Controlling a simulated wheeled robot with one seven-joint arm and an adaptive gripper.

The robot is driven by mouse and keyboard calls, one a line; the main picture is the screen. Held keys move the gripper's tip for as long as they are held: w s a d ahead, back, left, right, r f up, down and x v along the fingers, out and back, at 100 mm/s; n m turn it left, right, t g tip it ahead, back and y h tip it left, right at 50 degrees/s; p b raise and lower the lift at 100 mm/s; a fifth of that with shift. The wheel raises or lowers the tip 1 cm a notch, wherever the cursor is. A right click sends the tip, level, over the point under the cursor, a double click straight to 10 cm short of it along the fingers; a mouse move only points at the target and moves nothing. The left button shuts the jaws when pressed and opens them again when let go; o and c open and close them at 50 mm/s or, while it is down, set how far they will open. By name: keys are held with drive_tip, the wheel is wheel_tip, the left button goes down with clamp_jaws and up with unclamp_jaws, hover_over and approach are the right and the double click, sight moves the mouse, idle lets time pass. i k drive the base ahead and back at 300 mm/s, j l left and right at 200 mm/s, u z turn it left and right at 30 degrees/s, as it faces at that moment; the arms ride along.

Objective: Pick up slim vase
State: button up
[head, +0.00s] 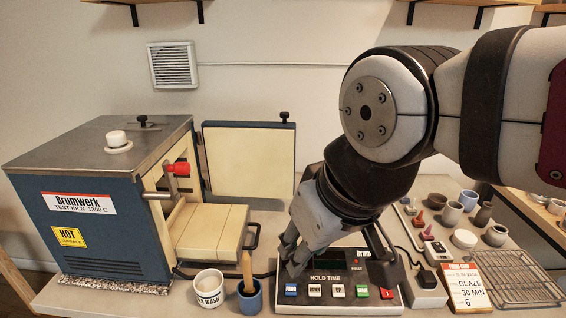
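A small dark grey-brown vessel with a narrow neck (484,214) stands upright among small pots at the right of the table. It looks like the slim vase, but it is too small to be sure. My gripper (338,266) points down over the control box (324,291), well to the left of that vessel. Its fingers are spread apart, with nothing visible between them. The gripper hides part of the control box's face. A card (467,287) at the right front reads "SLIM VASE", "GLAZE", "30 MIN", "6".
A blue kiln (105,225) with its door (249,160) open stands at left. A white cup (208,289) and a blue cup (250,297) holding a brush stand before it. Several small pots crowd the vessel, including a grey cup (452,213). A wire rack (512,279) lies right front.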

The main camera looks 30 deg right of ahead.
sight(482, 218)
drive_tip(key=z, duration=1.9)
drive_tip(key=i+l+u, duration=0.15)
drive_tip(key=l+u, duration=0.7)
drive_tip(key=l, duration=0.25)
